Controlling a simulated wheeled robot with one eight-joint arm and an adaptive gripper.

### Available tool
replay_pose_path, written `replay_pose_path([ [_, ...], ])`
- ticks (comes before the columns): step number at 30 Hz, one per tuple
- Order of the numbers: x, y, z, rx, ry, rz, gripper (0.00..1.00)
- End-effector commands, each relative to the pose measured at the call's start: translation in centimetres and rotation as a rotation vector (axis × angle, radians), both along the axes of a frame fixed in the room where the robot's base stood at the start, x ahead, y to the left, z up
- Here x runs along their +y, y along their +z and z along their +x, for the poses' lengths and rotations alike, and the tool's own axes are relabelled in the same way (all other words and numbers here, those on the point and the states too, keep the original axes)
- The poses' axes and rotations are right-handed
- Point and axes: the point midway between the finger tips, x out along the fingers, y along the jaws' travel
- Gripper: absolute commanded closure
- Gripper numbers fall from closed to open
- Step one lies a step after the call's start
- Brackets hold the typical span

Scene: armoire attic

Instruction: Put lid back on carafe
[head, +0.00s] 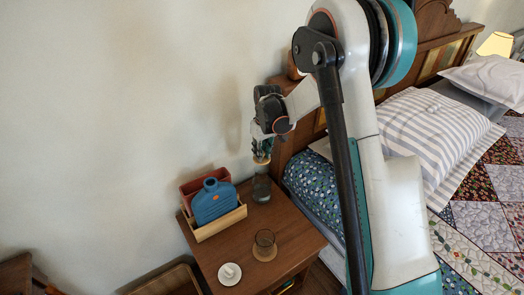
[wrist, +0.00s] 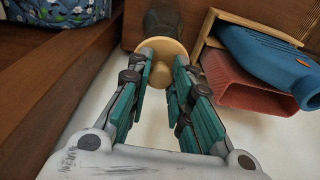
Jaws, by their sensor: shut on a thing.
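The lid (wrist: 161,50) is a round, light wooden disc held between the fingers of my gripper (wrist: 172,88), which is shut on it. In the head view my gripper (head: 262,151) points down over the nightstand, just above the carafe. The carafe (head: 261,188) is dark, see-through glass standing upright at the back of the nightstand. In the wrist view the carafe (wrist: 164,22) shows just beyond the lid, which partly covers it. I cannot tell whether the lid touches the carafe's mouth.
Left of the carafe, a wooden tray (head: 220,224) holds a blue bottle (head: 213,201) and a reddish box (head: 190,187). In front are a glass (head: 265,240) and a small white dish (head: 222,278) on the nightstand (head: 297,240). The bed (head: 325,190) stands close on the right.

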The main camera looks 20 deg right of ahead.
Motion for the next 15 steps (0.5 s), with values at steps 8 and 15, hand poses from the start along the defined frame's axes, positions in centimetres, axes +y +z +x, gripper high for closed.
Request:
replay_pose_path([
  [8, 0.0, -2.7, 0.0, 0.000, 0.000, 0.000, 0.95],
  [15, 0.0, -4.6, 0.0, 0.000, -0.001, 0.000, 0.95],
])
